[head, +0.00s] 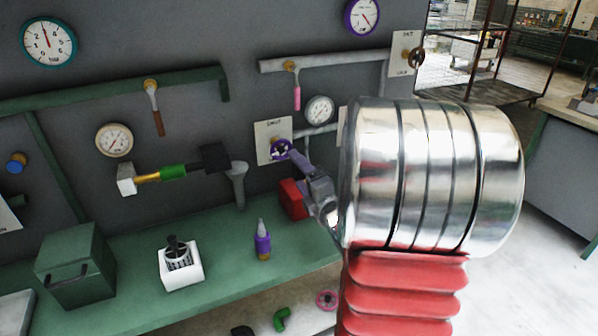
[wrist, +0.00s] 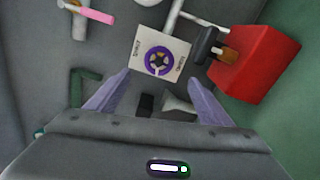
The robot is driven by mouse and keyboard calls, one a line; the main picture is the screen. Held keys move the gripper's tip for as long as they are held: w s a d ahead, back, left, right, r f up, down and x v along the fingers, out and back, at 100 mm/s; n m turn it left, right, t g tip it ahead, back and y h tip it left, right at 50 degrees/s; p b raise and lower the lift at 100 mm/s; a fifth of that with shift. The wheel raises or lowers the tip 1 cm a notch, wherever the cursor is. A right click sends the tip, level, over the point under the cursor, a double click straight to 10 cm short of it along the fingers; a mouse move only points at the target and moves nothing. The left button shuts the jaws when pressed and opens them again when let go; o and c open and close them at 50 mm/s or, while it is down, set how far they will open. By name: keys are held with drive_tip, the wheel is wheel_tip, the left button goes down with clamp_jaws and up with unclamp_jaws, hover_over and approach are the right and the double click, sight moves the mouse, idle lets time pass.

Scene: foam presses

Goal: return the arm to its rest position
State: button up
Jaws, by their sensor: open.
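My gripper (head: 296,158) is in front of the wall panel in the head view, close to a purple handwheel (head: 280,149) on a white label plate (head: 266,128). In the wrist view my gripper (wrist: 157,95) has its two purple fingers wide apart with nothing between them. The purple handwheel (wrist: 158,61) shows beyond the fingertips, apart from them, on its white plate (wrist: 177,49). My large silver and red arm links hide the right middle of the head view.
A red box (head: 292,199) stands close below my gripper. The green bench (head: 215,262) holds a purple bottle (head: 262,243), a white holder (head: 182,272) and a green toolbox (head: 76,262). Pipes with a pink-handled lever (head: 297,97) and gauges line the wall. Open floor lies at right.

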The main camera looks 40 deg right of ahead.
drive_tip(key=shift+s, duration=0.15)
idle(0.5)
drive_tip(key=s+a+r+m+g, duration=0.15)
drive_tip(key=a+m+g, duration=0.45)
drive_tip(key=a+m, duration=0.6)
drive_tip(key=s+a+f+m+g+y, duration=0.1)
drive_tip(key=s+a+m+g+y, duration=0.3)
drive_tip(key=s+a, duration=1.3)
drive_tip(key=shift+s+a+f+m+g+y, duration=0.35)
drive_tip(key=shift+a+m+g, duration=0.25)
drive_tip(key=shift+a+g, duration=0.5)
drive_tip(key=shift+a, duration=0.1)
